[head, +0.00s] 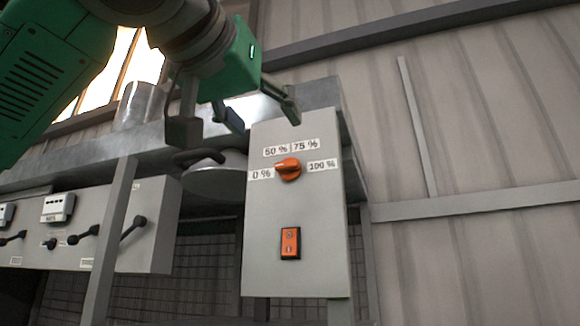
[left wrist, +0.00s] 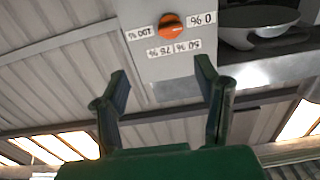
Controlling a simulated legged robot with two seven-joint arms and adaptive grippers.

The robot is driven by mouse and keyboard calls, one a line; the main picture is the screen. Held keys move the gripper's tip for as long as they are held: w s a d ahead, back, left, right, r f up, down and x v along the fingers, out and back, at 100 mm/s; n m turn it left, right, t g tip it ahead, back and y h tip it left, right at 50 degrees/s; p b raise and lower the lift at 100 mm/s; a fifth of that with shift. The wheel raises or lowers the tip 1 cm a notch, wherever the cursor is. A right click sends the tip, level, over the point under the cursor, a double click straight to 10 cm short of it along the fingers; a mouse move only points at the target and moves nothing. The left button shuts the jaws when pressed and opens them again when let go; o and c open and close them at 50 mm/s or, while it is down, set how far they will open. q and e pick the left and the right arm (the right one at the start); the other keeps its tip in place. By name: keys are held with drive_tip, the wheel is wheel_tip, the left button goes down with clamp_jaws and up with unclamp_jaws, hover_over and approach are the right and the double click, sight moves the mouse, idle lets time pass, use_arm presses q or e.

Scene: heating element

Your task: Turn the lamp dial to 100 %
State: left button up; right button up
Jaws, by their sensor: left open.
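The orange lamp dial (head: 288,169) is on the upper front of a grey control box (head: 322,215). Labels 0 %, 50 %, 75 % and 100 % surround it. Its grip lies roughly level, with one end toward the 0 % label (head: 261,174), across from the 100 % label (head: 322,165). In the left wrist view the dial (left wrist: 171,25) shows upside down, beyond the fingertips. My left gripper (head: 264,117) is open and empty, above the dial near the box's top edge. Its two spread fingers also show in the left wrist view (left wrist: 163,78), apart from the dial. My right gripper is out of view.
An orange rocker switch (head: 290,243) sits below the dial. A round metal dish (head: 216,178) hangs left of the box. A grey panel with black levers (head: 150,225) stands further left. The space in front of the box is clear.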

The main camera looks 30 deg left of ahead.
sight(286, 163)
use_arm(q)
drive_tip(key=w+a+p, duration=0.1)
drive_tip(key=w+a, duration=0.1)
drive_tip(key=w, duration=0.1)
drive_tip(key=w+a+p, duration=0.1)
drive_tip(key=w+a, duration=0.2)
drive_tip(key=w, duration=0.1)
drive_tip(key=w+a+p, duration=0.1)
drive_tip(key=w+a, duration=0.1)
drive_tip(key=w, duration=0.1)
drive_tip(key=shift+w+a+f, duration=0.2)
drive_tip(key=shift+w+a, duration=0.1)
drive_tip(key=shift+w, duration=0.05)
drive_tip(key=shift+d+r, duration=0.15)
drive_tip(key=shift+d, duration=0.1)
drive_tip(key=w+d, duration=0.1)
drive_tip(key=d, duration=0.1)
drive_tip(key=w+d, duration=0.1)
drive_tip(key=d, duration=0.1)
drive_tip(key=shift+w+p, duration=0.1)
drive_tip(key=shift+p, duration=0.25)
drive_tip(key=shift+a, duration=1.25)
drive_tip(key=c, duration=1.2)
drive_tip(key=shift+o, duration=0.2)
drive_tip(key=shift+s+d, duration=0.2)
drive_tip(key=shift+d, duration=0.15)
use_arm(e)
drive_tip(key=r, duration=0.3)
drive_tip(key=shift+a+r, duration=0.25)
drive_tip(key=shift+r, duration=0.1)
